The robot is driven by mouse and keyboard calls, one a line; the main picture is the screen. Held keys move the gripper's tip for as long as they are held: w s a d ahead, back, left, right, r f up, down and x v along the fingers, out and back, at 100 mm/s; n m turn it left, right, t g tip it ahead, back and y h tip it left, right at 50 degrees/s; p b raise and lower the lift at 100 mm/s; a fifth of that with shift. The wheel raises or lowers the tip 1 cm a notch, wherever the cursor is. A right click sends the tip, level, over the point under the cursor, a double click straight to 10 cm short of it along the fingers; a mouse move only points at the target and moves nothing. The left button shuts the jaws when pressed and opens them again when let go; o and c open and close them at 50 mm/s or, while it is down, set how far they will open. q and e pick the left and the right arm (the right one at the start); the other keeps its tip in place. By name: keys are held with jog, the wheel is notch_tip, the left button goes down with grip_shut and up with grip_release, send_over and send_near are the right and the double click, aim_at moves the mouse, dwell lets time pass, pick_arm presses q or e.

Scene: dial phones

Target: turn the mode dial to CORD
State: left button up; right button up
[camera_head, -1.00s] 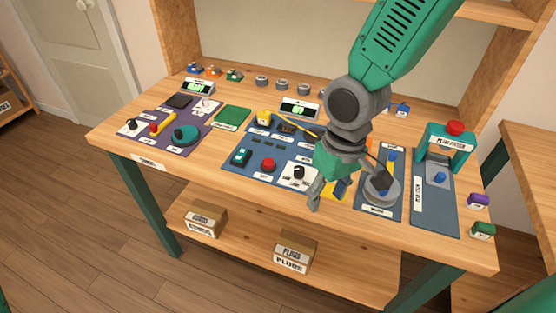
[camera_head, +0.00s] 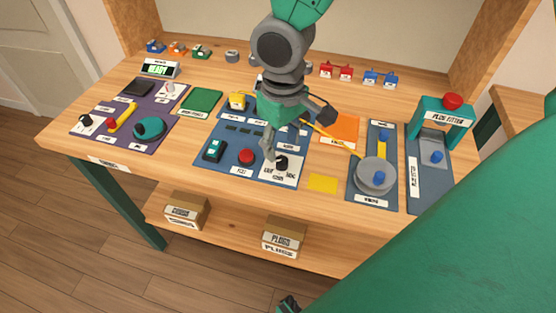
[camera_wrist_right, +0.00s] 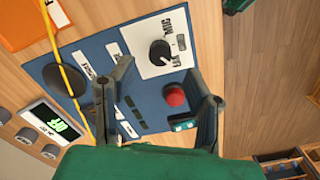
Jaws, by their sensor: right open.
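The mode dial (camera_head: 282,163) is a black knob on a white plate at the front right of the blue middle panel (camera_head: 225,163). In the right wrist view the dial (camera_wrist_right: 160,53) has a white pointer mark and printed labels; I read MIC, the others are unclear. My right gripper (camera_head: 298,135) is open above the panel, its left finger close to the dial in the head view. A small dark part at the bottom of the head view may be my left gripper.
A red button (camera_head: 246,156) sits beside the dial plate, also seen in the wrist view (camera_wrist_right: 174,96). A teal switch (camera_head: 213,149) is left of it. A yellow cord (camera_head: 335,140) runs right toward a grey round disc (camera_head: 375,178). A plug fitter (camera_head: 443,115) stands farther right.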

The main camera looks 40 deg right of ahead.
aim_at(283, 159)
jog(key=f, duration=0.2)
jog(key=d+f, duration=0.1)
jog(key=f, duration=0.1)
jog(key=shift+s+d+f+b, duration=0.1)
jog(key=shift+f+b, duration=0.2)
jog(key=shift+b, duration=0.1)
jog(key=shift+a+f, duration=0.3)
jog(key=shift+a, duration=0.25)
jog(key=shift+a+r, duration=0.1)
jog(key=shift+a, duration=0.45)
jog(key=shift+d, duration=0.5)
grip_shut()
jog(key=shift+d, duration=0.25)
jog(key=shift+a, duration=0.1)
